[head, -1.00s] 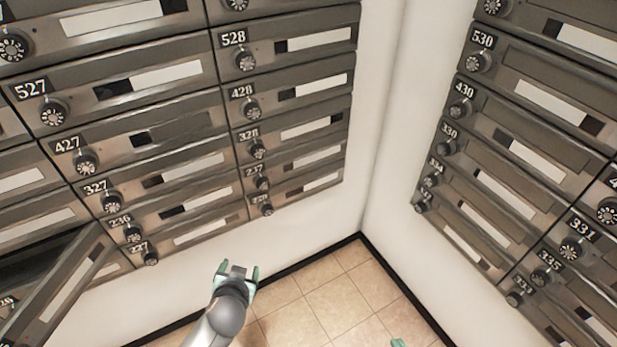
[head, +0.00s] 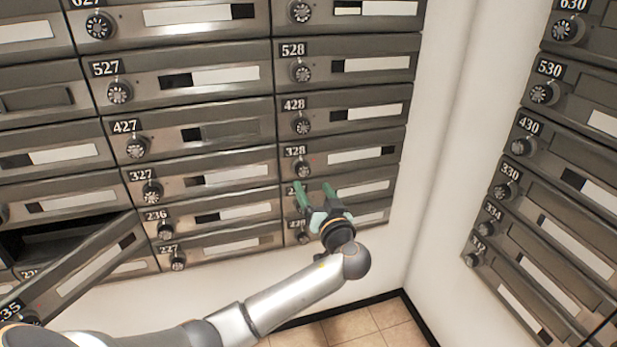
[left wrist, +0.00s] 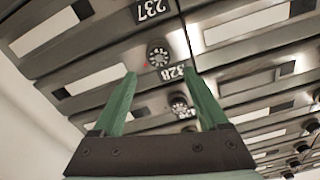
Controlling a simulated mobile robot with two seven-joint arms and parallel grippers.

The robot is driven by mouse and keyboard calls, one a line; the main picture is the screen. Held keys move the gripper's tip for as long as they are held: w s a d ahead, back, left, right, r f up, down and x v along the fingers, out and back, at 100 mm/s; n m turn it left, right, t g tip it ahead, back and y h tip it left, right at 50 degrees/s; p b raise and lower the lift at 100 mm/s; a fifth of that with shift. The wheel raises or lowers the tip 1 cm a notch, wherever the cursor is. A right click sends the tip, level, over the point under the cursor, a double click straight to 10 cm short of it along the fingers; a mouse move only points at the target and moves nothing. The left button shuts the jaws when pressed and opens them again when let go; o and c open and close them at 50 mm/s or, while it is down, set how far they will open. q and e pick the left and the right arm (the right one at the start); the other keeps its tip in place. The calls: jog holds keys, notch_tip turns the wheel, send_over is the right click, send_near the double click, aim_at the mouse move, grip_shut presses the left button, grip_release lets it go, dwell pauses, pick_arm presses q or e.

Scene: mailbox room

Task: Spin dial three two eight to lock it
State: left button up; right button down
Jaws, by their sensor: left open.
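Mailbox 328 (head: 345,163) is a grey metal door in the right column of the left wall, with a white number on a black label. Its round dial (head: 301,167) has a black rim and pale markings, and the door is closed. My left gripper (head: 315,192) is open and empty, just below this dial in the head view, with its green fingers pointing up toward the wall. In the left wrist view, the 328 dial (left wrist: 158,55) appears upside down beyond and between the fingertips (left wrist: 160,74). The fingers look apart from it. My right gripper is out of view.
Dial 428 (head: 302,124) is just above, and the fingers partly cover the box below. An open door (head: 75,270) juts out at the lower left. Another mailbox wall (head: 560,180) stands at the right. Tiled floor (head: 350,325) is free below.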

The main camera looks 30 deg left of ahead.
aim_at(304, 172)
pick_arm(q)
jog(key=x, duration=0.7)
jog(key=shift+d, duration=0.1)
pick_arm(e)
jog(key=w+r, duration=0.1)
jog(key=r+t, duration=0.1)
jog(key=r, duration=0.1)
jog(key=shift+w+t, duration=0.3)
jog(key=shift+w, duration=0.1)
pick_arm(q)
grip_shut()
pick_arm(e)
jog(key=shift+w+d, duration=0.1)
